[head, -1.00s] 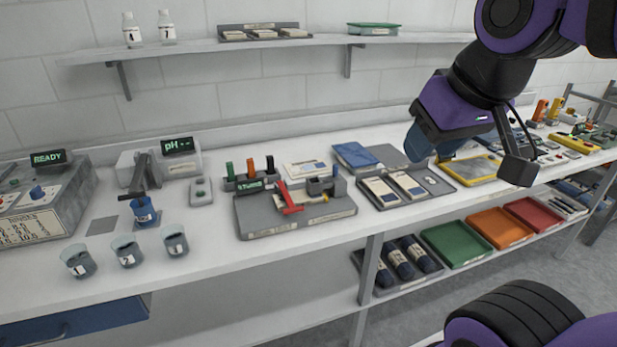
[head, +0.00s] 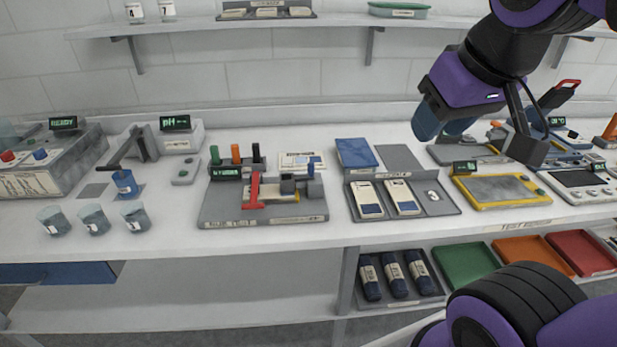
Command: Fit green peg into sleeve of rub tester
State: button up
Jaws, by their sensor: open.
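The green peg (head: 215,156) stands upright at the left end of a dark peg holder (head: 229,170) at the back left of the rub tester. An orange peg (head: 236,154) and a dark peg (head: 256,153) stand beside it. The rub tester (head: 215,208) is a grey plate with a red lever (head: 254,190) and a dark grey block (head: 289,185) on it. I cannot make out the sleeve's opening. My gripper (head: 475,135) is open and empty, above the bench to the right, well apart from the peg.
A tray with two white packets (head: 404,198) and a blue booklet (head: 356,153) lie right of the tester. Several beakers (head: 93,219) stand at the left. A shelf (head: 200,27) runs above. A yellow-framed device (head: 497,190) sits below my gripper.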

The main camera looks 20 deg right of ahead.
aim_at(221, 206)
jog(key=i+j+z, duration=0.1)
jog(key=j, duration=0.25)
jog(key=i+j, duration=0.25)
jog(key=i+j+z, duration=0.15)
jog(key=j, duration=0.35)
jog(key=i+j+z, duration=0.1)
jog(key=j, duration=0.25)
jog(key=i+j, duration=0.25)
jog(key=j, duration=0.15)
jog(key=i+j+z, duration=0.15)
jog(key=j, duration=0.25)
